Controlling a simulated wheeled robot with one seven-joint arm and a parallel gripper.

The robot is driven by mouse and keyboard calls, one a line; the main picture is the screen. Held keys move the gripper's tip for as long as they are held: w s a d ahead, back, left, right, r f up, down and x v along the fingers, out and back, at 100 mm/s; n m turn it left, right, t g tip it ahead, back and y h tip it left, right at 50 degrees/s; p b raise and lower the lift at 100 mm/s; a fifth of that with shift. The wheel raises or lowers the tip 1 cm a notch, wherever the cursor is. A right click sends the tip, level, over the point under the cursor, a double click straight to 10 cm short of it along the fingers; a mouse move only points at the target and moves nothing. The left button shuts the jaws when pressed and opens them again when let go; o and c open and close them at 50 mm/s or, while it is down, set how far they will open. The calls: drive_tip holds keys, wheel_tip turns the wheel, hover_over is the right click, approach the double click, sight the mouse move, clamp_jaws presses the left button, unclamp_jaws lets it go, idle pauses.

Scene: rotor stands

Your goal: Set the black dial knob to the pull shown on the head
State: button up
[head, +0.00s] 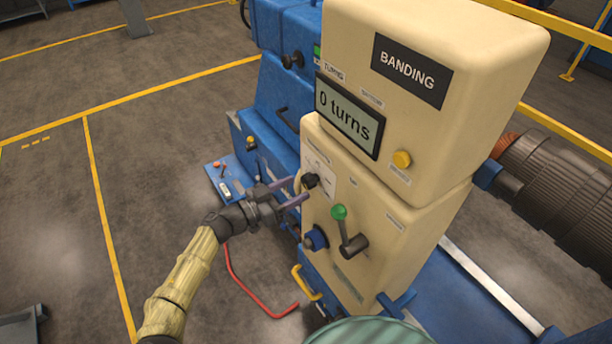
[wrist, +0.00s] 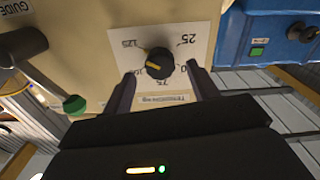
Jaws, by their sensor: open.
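The black dial knob (head: 310,181) sits on the cream machine's front, left of the green-tipped lever. In the wrist view the knob (wrist: 160,63) is on a white scale plate (wrist: 192,26), seen upside down. Legible numbers include 25, 75 and 125. A yellow mark on the knob points left in that view, apparently near 100; the exact setting is unclear. My gripper (head: 299,189) is open at the knob. In the wrist view its fingers (wrist: 160,73) stand either side of the knob's lower edge, with gaps visible. The machine's head (head: 440,50) bears a "BANDING" plate.
The display (head: 348,115) reads "0 turns". A green-tipped lever (head: 346,229) and blue knob (head: 315,239) are close beside my gripper. A yellow button (head: 402,159) is higher up. A red bent bar (head: 262,300) lies below my arm. Open floor is at left.

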sight(304, 184)
drive_tip(key=p+x, duration=0.1)
drive_tip(key=x, duration=0.3)
drive_tip(key=shift+r+p, duration=0.15)
drive_tip(key=shift+p, duration=0.25)
drive_tip(key=shift+w+d, duration=0.2)
drive_tip(key=shift+d, duration=0.2)
drive_tip(key=shift+a, duration=0.1)
drive_tip(key=shift+c, duration=0.5)
drive_tip(key=c, duration=0.9)
